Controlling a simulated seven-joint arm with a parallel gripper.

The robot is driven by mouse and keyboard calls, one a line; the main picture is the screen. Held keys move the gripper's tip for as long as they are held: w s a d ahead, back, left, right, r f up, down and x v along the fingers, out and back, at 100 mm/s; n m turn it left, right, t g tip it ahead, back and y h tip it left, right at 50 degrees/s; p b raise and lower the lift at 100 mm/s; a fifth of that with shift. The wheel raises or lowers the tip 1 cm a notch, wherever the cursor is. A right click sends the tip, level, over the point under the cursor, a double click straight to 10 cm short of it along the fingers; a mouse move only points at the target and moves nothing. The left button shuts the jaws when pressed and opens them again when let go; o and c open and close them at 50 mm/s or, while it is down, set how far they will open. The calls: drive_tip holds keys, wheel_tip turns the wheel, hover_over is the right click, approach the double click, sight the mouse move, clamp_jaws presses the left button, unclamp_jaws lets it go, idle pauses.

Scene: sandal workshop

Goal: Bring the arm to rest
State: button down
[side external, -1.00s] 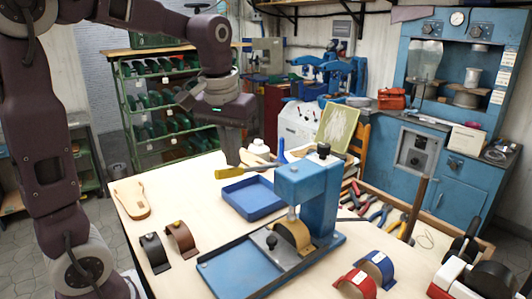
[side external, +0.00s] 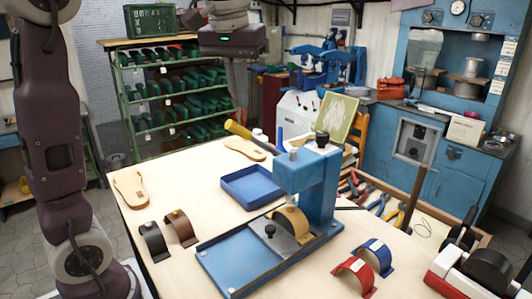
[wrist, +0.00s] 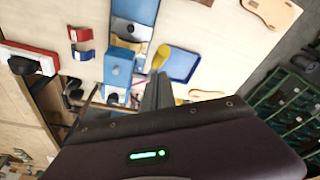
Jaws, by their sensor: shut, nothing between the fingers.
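My gripper (side external: 238,112) is raised at the back of the table in the side view, with its fingers pointing down, shut and empty. Its fingers also show in the wrist view (wrist: 157,90). The blue press (side external: 318,190) stands on the table, its yellow lever handle (side external: 237,128) tilted up. In the side view the fingertips appear just above the handle; I cannot tell the exact gap. The handle also shows in the wrist view (wrist: 160,57).
A blue tray (side external: 252,191) lies beside the press. Tan soles lie at the table's left (side external: 131,188) and back (side external: 245,148). Curved strap pieces in brown (side external: 180,228), red (side external: 352,277) and blue (side external: 374,256) stand at the front. Pliers (side external: 376,200) lie at the right.

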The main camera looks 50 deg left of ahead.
drive_tip(key=s+d+f+m+t, duration=0.1)
drive_tip(key=s+d+f+m, duration=0.1)
drive_tip(key=s, duration=0.4)
drive_tip(key=s+d+f+m+t, duration=0.1)
drive_tip(key=s+d+f+m, duration=0.1)
drive_tip(key=s+d+f, duration=0.2)
drive_tip(key=s+d+f+m+t+h, duration=0.1)
drive_tip(key=s+d+f+m, duration=0.1)
drive_tip(key=s+f, duration=0.4)
drive_tip(key=s+d, duration=0.1)
drive_tip(key=s, duration=0.1)
drive_tip(key=shift+s+d+t, duration=0.3)
drive_tip(key=shift+d, duration=0.1)
